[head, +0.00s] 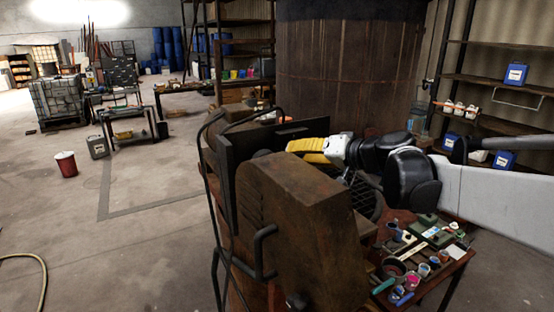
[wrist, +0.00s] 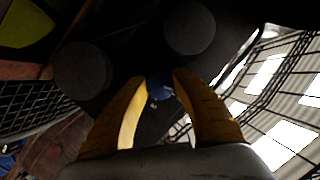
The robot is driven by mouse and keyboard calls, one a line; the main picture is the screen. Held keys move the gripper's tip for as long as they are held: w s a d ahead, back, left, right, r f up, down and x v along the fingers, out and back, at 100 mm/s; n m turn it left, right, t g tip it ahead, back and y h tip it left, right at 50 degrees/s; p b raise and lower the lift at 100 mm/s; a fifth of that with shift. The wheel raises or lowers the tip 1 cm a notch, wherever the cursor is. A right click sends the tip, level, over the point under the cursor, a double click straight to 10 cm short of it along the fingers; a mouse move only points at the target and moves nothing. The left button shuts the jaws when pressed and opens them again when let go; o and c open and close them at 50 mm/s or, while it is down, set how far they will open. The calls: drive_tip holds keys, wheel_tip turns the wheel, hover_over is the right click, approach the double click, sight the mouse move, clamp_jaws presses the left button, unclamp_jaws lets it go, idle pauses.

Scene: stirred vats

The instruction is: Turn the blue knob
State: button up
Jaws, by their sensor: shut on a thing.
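The blue knob (wrist: 158,88) shows in the wrist view between the tips of my yellow gripper (wrist: 160,80), in front of a dark surface. The fingers are shut on it, one on each side. In the head view my gripper (head: 293,146) reaches left, its fingertips close to the back of the dark upright panel (head: 231,180). The knob is hidden in the head view. Which way the knob is turned cannot be told.
Two dark round discs (wrist: 82,67) (wrist: 189,28) flank the knob. A rusty brown housing (head: 305,205) stands in front of my arm. A low table (head: 445,275) with small pots is at the lower right. A large wooden vat (head: 345,75) rises behind. The floor at left is mostly clear.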

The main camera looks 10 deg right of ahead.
drive_tip(key=shift+f+m+y+b, duration=0.1)
drive_tip(key=shift+m+y+b, duration=0.95)
drive_tip(key=shift+m, duration=0.65)
drive_tip(key=o, duration=1.2)
drive_tip(key=shift+w+a, duration=0.1)
drive_tip(key=v, duration=1.2)
drive_tip(key=shift+f, duration=0.1)
